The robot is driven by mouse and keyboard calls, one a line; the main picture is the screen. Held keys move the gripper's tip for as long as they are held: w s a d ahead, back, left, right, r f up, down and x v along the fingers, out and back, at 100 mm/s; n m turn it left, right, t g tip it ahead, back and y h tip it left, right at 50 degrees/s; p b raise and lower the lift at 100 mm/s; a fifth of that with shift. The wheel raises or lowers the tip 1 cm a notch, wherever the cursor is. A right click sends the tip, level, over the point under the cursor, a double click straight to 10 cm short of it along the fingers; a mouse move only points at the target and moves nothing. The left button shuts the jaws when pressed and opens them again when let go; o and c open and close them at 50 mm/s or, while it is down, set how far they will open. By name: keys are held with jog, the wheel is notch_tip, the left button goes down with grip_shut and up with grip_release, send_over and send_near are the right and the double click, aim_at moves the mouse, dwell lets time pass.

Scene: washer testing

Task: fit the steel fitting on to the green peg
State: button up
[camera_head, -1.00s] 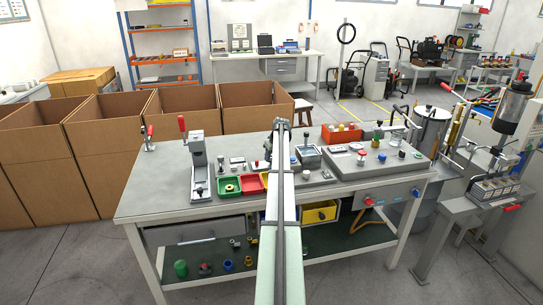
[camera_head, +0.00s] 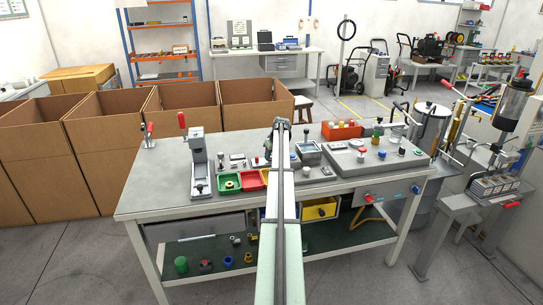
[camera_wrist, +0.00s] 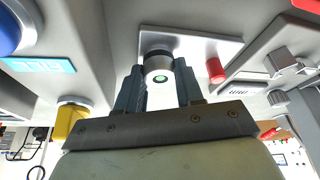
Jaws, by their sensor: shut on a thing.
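In the wrist view my gripper (camera_wrist: 159,80) has its two dark fingers on either side of a pale round steel fitting (camera_wrist: 157,64), and it is shut on it. The green peg (camera_wrist: 160,78) shows as a small green disc inside the fitting's bore. The fitting appears to be around the peg, in front of a dark round collar on a light plate (camera_wrist: 205,47). How far down it sits cannot be told. In the head view my arm hides the gripper, the fitting and the peg.
In the wrist view a red cylinder (camera_wrist: 215,70) stands close beside the right finger, and a yellow-and-white part (camera_wrist: 72,118) is at left. In the head view the workbench (camera_head: 150,195) carries a green tray (camera_head: 229,182), a red tray (camera_head: 250,180) and a grey control panel (camera_head: 345,160).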

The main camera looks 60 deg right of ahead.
jog(key=shift+r, duration=0.1)
jog(key=shift+r, duration=2.3)
